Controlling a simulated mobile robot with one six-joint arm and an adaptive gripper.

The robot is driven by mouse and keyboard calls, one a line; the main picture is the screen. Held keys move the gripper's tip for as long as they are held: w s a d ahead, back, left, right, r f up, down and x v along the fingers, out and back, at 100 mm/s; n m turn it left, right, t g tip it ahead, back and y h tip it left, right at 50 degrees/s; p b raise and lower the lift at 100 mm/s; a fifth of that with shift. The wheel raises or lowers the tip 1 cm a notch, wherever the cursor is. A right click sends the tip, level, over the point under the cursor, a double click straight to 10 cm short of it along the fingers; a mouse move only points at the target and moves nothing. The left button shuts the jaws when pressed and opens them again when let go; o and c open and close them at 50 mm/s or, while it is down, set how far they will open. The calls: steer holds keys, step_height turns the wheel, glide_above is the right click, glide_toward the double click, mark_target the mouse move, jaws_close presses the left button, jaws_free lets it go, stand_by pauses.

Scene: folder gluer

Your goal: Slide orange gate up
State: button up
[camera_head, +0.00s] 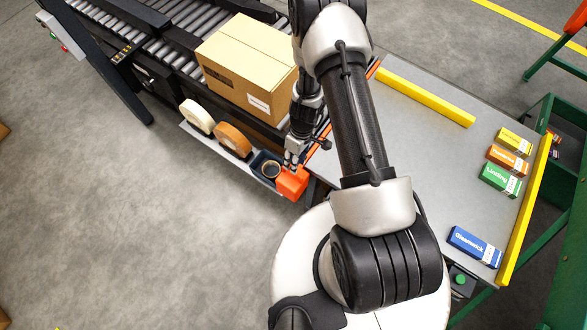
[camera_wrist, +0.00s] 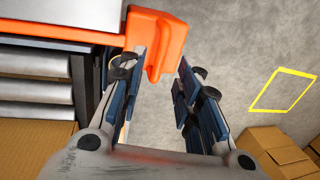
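The orange gate (camera_head: 317,149) shows as a thin orange strip between the conveyor end and the grey table, partly hidden behind my arm. Its blocky orange end (camera_head: 292,183) sticks out at the table's near left corner. In the wrist view the orange gate's end (camera_wrist: 166,45) hangs down at the top centre, between the tips of my gripper (camera_wrist: 160,68). The fingers are apart, with a gap on the right side of the orange piece. The left fingertip is close to it; I cannot tell whether they touch. In the head view my gripper (camera_head: 291,160) points down just above the orange end.
A cardboard box (camera_head: 250,68) sits on the roller conveyor (camera_head: 182,25). Tape rolls (camera_head: 232,139) and a dark cup holder (camera_head: 266,168) are beside my gripper. The table (camera_head: 425,145) bears a yellow bar (camera_head: 425,97) and several small cartons (camera_head: 474,246). Open floor lies left.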

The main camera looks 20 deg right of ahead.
steer(key=shift+s+a+f+b, duration=0.15)
steer(key=shift+a+f+b, duration=0.1)
steer(key=shift+f, duration=0.8)
steer(key=shift+s+a+f+b, duration=0.1)
steer(key=shift+f+b, duration=0.15)
steer(key=shift+f, duration=0.8)
jaws_close()
steer(key=shift+r, duration=0.1)
